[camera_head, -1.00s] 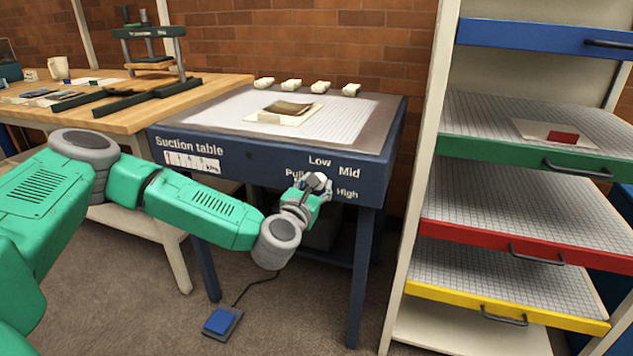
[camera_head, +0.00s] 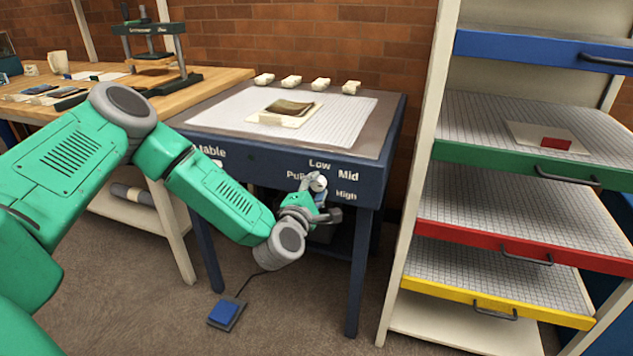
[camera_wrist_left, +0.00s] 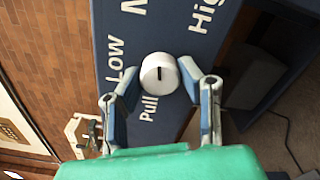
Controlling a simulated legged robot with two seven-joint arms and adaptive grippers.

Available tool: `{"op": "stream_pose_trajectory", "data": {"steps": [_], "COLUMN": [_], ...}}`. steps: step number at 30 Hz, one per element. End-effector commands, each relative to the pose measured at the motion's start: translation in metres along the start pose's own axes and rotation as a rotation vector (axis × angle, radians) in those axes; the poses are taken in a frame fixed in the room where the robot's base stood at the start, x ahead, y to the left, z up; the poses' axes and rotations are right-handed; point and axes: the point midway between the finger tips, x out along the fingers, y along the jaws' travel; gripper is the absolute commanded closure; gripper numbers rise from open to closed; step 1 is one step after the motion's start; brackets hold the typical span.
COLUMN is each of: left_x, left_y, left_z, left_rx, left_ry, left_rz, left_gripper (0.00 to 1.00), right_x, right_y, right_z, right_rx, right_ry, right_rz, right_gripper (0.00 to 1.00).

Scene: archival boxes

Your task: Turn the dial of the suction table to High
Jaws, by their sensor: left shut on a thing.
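The suction table (camera_head: 370,165) is dark blue with a pale gridded top. Its dial (camera_wrist_left: 158,80) is a white round knob with a short dark mark, on the front panel among the printed words Pull, Low, Mid and High. In the wrist view the mark runs roughly up and down the picture; I cannot surely tell which word it points to. My left gripper (camera_head: 317,184) is at the dial, its fingers (camera_wrist_left: 160,84) on either side of the knob and shut on it. In the head view the gripper largely hides the dial. My right gripper is not in view.
A flat item on a pale sheet (camera_head: 264,119) lies on the table top, with several white blocks (camera_head: 291,82) behind. A shelf rack with coloured trays (camera_head: 492,233) stands at the right. A blue pedal (camera_head: 224,312) is on the floor. A wooden bench (camera_head: 213,82) is at the left.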

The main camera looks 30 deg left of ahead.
Motion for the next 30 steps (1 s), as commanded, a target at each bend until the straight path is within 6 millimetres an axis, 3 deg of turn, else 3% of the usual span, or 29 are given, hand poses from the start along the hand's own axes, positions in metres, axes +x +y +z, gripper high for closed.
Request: {"op": "stream_pose_trajectory", "data": {"steps": [18, 30], "left_x": [-0.002, -0.002], "left_y": [-0.004, -0.006], "left_z": [0.001, -0.001], "left_rx": [0.559, 0.753], "left_ry": [-0.004, -0.005], "left_rz": [-0.012, -0.016], "left_gripper": [0.96, 0.96], "right_x": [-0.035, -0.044], "right_y": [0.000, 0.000], "right_z": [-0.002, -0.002], "right_rx": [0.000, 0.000], "right_ry": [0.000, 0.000], "right_rz": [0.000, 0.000], "right_gripper": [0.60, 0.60]}}
